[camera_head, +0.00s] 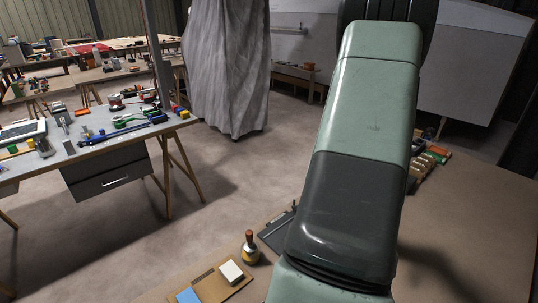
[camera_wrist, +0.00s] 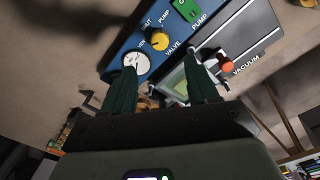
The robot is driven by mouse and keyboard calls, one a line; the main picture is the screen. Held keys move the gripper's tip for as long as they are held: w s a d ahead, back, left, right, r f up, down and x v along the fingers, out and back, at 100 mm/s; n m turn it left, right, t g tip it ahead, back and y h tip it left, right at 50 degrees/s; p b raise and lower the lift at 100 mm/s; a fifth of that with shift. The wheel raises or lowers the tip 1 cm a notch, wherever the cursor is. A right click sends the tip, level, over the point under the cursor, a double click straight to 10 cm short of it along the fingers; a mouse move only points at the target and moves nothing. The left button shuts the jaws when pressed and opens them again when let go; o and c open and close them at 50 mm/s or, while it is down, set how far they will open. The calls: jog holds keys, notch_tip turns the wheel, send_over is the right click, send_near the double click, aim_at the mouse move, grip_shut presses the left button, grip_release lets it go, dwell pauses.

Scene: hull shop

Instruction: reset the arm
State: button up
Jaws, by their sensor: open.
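My gripper (camera_wrist: 161,70) shows in the wrist view with its two dark green fingers apart and nothing visible between them. Its fingertips point toward a blue control panel (camera_wrist: 125,45) with a round white gauge, a yellow valve knob (camera_wrist: 159,41) and a green pump switch (camera_wrist: 186,10). The left fingertip overlaps the gauge (camera_wrist: 136,63) in the picture; I cannot tell whether they touch. A grey part marked VACUUM, with an orange-red knob (camera_wrist: 224,61), lies right of the fingers. In the head view my arm crosses the right half, and my gripper is not visible there.
A brown worktop (camera_head: 480,225) lies around my arm. Several coloured blocks (camera_head: 436,155) sit right of my arm. A cluttered bench (camera_head: 100,150) stands left.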

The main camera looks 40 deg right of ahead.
jog(key=shift+r, duration=0.1)
jog(key=w+a+r+n+t+h, duration=0.1)
jog(key=w+a+r, duration=0.4)
jog(key=a+r, duration=0.25)
jog(key=w+a+r+n+t, duration=0.1)
jog(key=w+a+r+n, duration=0.1)
jog(key=w+a+r, duration=0.4)
jog(key=w+a+r+n+t+h, duration=0.1)
jog(key=w+a+r, duration=0.2)
jog(key=a+r, duration=0.65)
jog(key=s+a+r+n+t+y, duration=0.1)
jog(key=s+a+r+t, duration=0.15)
jog(key=a, duration=0.55)
jog(key=s+a+r+n+t, duration=0.15)
jog(key=a+r, duration=0.25)
jog(key=a, duration=0.5)
jog(key=s+a, duration=0.2)
jog(key=s, duration=0.3)
jog(key=s+a+f+n+g+y, duration=0.1)
jog(key=s+a, duration=0.2)
jog(key=s, duration=0.2)
jog(key=shift+s+a+f, duration=0.25)
jog(key=shift+a, duration=0.1)
jog(key=shift+n, duration=0.25)
